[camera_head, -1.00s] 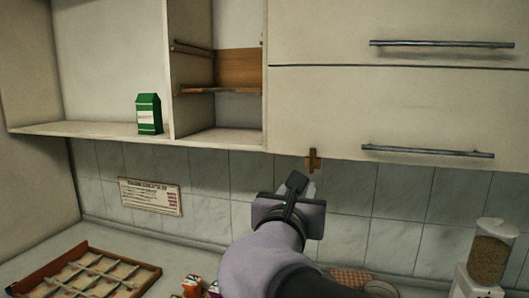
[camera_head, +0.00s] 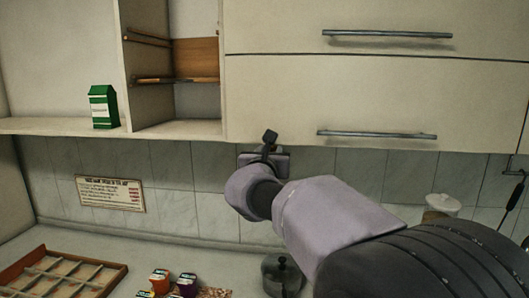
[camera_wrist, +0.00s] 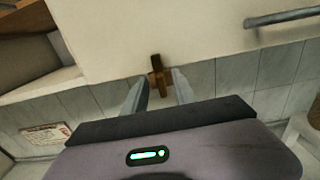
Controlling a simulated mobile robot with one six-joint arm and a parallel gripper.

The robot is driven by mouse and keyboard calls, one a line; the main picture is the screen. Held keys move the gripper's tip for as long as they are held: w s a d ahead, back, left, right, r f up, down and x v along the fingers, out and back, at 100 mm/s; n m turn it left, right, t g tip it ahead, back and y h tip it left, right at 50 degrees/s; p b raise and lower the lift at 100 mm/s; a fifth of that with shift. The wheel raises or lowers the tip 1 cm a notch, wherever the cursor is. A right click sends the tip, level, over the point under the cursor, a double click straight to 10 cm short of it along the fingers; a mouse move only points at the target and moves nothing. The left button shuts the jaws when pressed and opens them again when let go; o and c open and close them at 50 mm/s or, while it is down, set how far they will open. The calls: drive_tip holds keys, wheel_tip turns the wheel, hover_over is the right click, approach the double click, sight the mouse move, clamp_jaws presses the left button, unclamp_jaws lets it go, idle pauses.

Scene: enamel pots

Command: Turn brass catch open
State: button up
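The brass catch (camera_wrist: 156,71) is a small brown cross-shaped piece at the lower edge of the pale cabinet front (camera_wrist: 180,30). Its longer bar stands nearly upright in the wrist view. My gripper (camera_wrist: 160,77) is open, with one finger on each side of the catch. I cannot tell whether the fingertips touch it or how far they reach around it. In the head view my gripper (camera_head: 268,150) is just under the cabinet's lower edge, and it hides the catch there.
Two long bar handles (camera_head: 387,34) (camera_head: 376,134) stick out from the cabinet front. An open shelf holds a green carton (camera_head: 103,107). A tiled wall with a sign (camera_head: 110,193) lies below. A divided tray (camera_head: 62,270), small boxes (camera_head: 187,284) and a lidded pot (camera_head: 283,273) stand on the counter.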

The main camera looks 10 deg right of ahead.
drive_tip(key=shift+c, duration=0.2)
clamp_jaws()
drive_tip(key=shift+f+b, duration=0.1)
drive_tip(key=shift+b, duration=0.2)
drive_tip(key=m+b, duration=0.4)
drive_tip(key=b, duration=0.1)
drive_tip(key=m+b, duration=0.2)
drive_tip(key=shift+s+d+f+m, duration=0.1)
drive_tip(key=shift+d+f+m, duration=0.15)
drive_tip(key=shift+d+m, duration=0.05)
drive_tip(key=m+b, duration=0.6)
drive_tip(key=m, duration=0.1)
drive_tip(key=m+b, duration=0.3)
drive_tip(key=m, duration=0.1)
drive_tip(key=shift+d+f, duration=0.25)
drive_tip(key=shift+f, duration=0.1)
drive_tip(key=shift+m, duration=0.3)
